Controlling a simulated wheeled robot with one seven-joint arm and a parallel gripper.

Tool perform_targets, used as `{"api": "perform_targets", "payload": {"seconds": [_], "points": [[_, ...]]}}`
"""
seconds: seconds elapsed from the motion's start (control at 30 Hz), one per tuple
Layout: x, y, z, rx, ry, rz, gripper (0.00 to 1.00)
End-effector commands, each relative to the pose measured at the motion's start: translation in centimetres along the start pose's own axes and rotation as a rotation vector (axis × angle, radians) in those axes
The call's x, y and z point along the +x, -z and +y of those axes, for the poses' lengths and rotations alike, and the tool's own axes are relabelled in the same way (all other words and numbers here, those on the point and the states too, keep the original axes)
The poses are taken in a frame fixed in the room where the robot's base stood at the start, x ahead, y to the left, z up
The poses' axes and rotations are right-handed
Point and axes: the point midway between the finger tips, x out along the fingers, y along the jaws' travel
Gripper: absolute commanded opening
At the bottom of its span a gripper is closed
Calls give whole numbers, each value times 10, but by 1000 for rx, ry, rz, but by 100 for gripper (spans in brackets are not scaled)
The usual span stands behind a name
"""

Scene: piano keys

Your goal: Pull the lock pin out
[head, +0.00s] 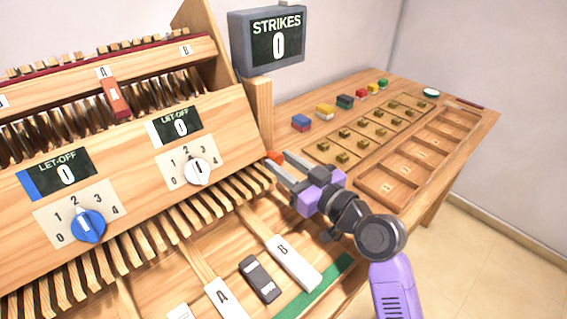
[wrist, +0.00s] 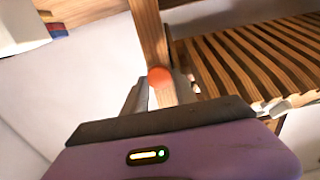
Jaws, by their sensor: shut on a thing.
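The lock pin shows as an orange-red round knob (head: 274,157) at the right end of the wooden piano action, by the foot of the wooden post. In the wrist view its knob (wrist: 160,78) sits between my fingertips, in front of a wooden upright. My gripper (head: 279,163) reaches in from the right and is shut on the pin; it also shows in the wrist view (wrist: 161,88). The pin's shaft is hidden, so I cannot tell how deep it sits.
A strikes display (head: 277,39) reading 0 stands above on the post (head: 259,110). White dial (head: 197,171) and blue dial (head: 88,226) are on the left panel. Keys A (head: 224,299) and B (head: 293,262) lie below. A wooden tray (head: 411,183) and coloured blocks are at right.

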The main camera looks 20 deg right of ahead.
Motion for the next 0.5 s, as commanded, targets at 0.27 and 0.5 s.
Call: {"api": "perform_targets", "payload": {"seconds": [0.27, 0.5], "points": [[-29, -2, 1, -1, -2, 1, 0], [-30, 0, 0, 0, -1, 0, 0]]}}
